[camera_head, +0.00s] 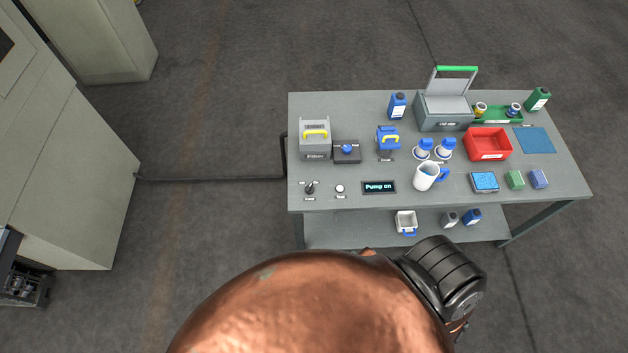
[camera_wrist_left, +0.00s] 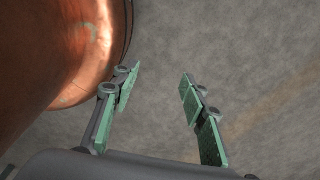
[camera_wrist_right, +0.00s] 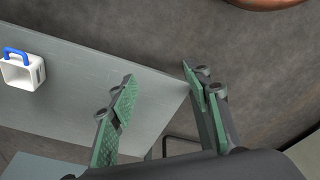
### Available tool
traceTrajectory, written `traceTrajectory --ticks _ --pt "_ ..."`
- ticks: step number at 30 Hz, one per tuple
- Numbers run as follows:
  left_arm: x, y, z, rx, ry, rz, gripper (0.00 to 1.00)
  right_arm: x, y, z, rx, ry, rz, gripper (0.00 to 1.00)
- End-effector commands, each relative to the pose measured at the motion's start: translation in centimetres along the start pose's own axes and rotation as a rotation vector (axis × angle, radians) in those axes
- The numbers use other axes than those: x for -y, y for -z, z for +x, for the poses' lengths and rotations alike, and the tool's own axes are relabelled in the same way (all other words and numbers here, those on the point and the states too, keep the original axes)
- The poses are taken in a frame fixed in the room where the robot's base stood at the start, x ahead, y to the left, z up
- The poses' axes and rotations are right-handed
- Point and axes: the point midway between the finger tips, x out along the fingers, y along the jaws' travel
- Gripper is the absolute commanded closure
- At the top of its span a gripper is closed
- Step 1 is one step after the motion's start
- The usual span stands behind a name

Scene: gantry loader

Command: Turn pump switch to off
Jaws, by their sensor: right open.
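The pump switch (camera_head: 310,188) is a small dark lever knob with labels around it, near the front left corner of the grey workbench (camera_head: 350,203). A small display (camera_head: 378,187) to its right reads "Pump on". A round pale button (camera_head: 340,189) sits between them. My left gripper (camera_wrist_left: 158,90) is open and empty over bare floor in the left wrist view. My right gripper (camera_wrist_right: 158,88) is open and empty in the right wrist view, with a grey bench surface behind it. Neither gripper shows in the head view. The switch does not show in either wrist view.
A grey filter unit (camera_head: 314,148) and a dark box with a blue knob (camera_head: 347,150) stand behind the switch. A dark rail (camera_head: 220,178) runs left of the bench.

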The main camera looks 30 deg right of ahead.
Motion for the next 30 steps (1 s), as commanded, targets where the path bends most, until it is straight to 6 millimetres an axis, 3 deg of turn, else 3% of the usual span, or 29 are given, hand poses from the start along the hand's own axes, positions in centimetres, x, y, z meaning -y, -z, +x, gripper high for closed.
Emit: traceTrajectory --ticks 1,6,12,16,19,25,30 --pt "0.3 0.3 -2.3 -0.004 0.002 0.0 0.6 -0.5 3.1 -4.8 -0.028 -0.002 0.003 0.55" --pt "0.7 2.0 -5.9 -0.025 0.007 0.001 0.6 -1.7 10.9 -15.9 -0.087 0.009 -0.025 0.55" --pt "1.1 5.1 -9.3 -0.064 0.01 0.006 0.6 -1.6 18.2 -25.6 -0.147 0.055 -0.124 0.55" --pt "1.2 5.5 -11.1 -0.067 0.01 0.006 0.6 -1.2 22.3 -30.8 -0.179 0.088 -0.209 0.55" --pt "1.2 5.1 -11.8 -0.062 0.01 0.005 0.6 -1.2 25.3 -32.4 -0.192 0.114 -0.284 0.55" --pt "1.0 3.3 -11.8 -0.04 0.009 0.002 0.6 -2.4 29.5 -31.3 -0.203 0.143 -0.355 0.55" --pt "0.9 3.2 -11.8 -0.037 0.008 0.001 0.6 -3.6 32.0 -30.7 -0.212 0.154 -0.38 0.55"
